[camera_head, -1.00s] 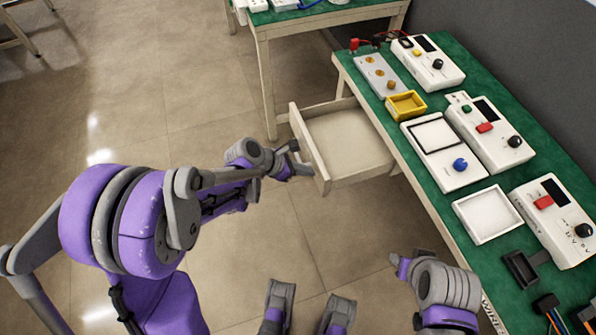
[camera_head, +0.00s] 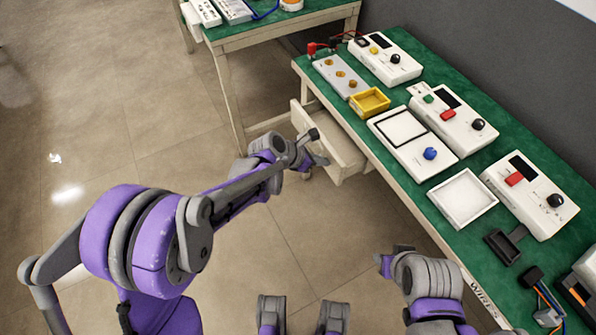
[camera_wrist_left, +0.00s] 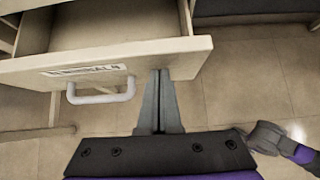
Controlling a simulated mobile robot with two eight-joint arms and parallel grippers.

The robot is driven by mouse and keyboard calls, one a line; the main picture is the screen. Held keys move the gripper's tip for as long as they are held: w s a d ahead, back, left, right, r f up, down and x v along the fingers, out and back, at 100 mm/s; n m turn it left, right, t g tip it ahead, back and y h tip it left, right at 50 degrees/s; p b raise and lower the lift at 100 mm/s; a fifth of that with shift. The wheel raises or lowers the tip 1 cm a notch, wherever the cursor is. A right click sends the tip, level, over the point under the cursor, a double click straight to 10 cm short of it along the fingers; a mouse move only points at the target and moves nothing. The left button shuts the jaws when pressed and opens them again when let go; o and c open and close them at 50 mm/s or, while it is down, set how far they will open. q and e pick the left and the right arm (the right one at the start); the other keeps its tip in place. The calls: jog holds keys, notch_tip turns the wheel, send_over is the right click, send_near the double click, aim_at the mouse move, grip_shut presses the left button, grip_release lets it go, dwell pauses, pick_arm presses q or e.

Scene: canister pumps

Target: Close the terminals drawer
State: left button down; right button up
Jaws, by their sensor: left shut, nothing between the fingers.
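The terminals drawer (camera_head: 345,155) juts partly out from under the green-topped bench and is open. In the left wrist view its pale front (camera_wrist_left: 150,58) carries a label, partly legible, and a grey bar handle (camera_wrist_left: 101,93). My left gripper (camera_head: 322,161) is at the drawer front. In the left wrist view its fingers (camera_wrist_left: 160,75) are shut and empty, with the tips at the front beside the handle, on its right. The handle is outside the fingers. My right gripper (camera_head: 382,264) is low beside the bench, away from the drawer; its jaws are not clear.
The green bench (camera_head: 415,185) holds a yellow tray (camera_head: 369,101), a white tray (camera_head: 462,198) and several white instruments with knobs. A second table (camera_head: 270,35) stands behind. The floor left of the drawer is clear.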

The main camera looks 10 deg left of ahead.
pick_arm(q)
jog(key=w+d, duration=0.1)
jog(key=d, duration=0.1)
jog(key=w+d, duration=0.3)
jog(key=d, duration=0.1)
jog(key=shift+w+d, duration=0.35)
jog(key=shift+d, duration=0.05)
jog(key=shift+r, duration=0.1)
